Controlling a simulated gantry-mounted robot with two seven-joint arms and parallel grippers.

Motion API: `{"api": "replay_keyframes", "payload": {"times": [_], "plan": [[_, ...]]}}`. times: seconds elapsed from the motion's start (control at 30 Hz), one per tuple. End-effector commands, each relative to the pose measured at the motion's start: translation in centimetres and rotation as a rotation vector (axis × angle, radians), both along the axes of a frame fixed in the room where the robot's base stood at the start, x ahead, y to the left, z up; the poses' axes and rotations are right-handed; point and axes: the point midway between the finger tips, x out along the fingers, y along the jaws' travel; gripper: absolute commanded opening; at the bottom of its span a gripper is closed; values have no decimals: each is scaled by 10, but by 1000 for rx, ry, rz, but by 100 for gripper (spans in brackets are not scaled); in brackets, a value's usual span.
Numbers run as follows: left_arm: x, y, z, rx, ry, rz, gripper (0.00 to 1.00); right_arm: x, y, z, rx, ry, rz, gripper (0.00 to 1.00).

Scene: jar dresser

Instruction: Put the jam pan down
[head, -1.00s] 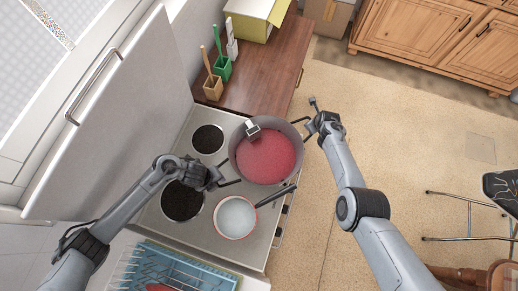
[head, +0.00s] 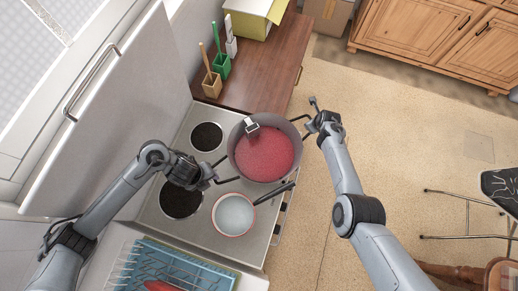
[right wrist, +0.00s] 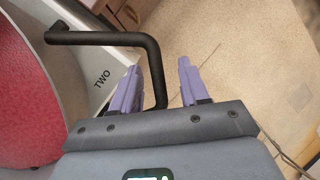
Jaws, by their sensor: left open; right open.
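The jam pan (head: 290,131) is a wide grey pan filled with red jam, with black loop handles. In the head view it is upright over the far right part of the stove; whether its base rests fully there is hidden. My right gripper (head: 308,126) is open at its right handle. In the right wrist view, one side of the black handle (right wrist: 157,75) lies between the spread purple fingers of that gripper (right wrist: 158,78). My left gripper (head: 217,171) is open beside the pan's lower left side, close to the left handle; contact cannot be told.
A smaller pot (head: 234,214) with pale contents stands on the near right of the stove (head: 165,222). Two dark burners are bare on the left. A wooden counter (head: 265,75) holds brush holders and a yellow box (head: 250,20). A blue dish rack (head: 190,265) is in front.

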Motion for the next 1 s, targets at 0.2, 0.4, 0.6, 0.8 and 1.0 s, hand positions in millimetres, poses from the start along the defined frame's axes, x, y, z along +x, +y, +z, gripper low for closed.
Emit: {"api": "replay_keyframes", "payload": {"times": [0.2,0.4,0.6,0.8,1.0], "plan": [[6,4,5,6,-11,4,45,-8,-2,13,1,0,-3,45],[6,5,5,6,-11,4,45,-16,-4,29,1,1,-3,45],[6,5,5,7,-12,4,45,-25,-6,46,0,2,-3,45],[6,5,5,7,-12,4,45,-31,-8,58,0,3,-2,45],[6,5,5,7,-12,4,45,-34,-9,64,-1,3,-1,45]]}}
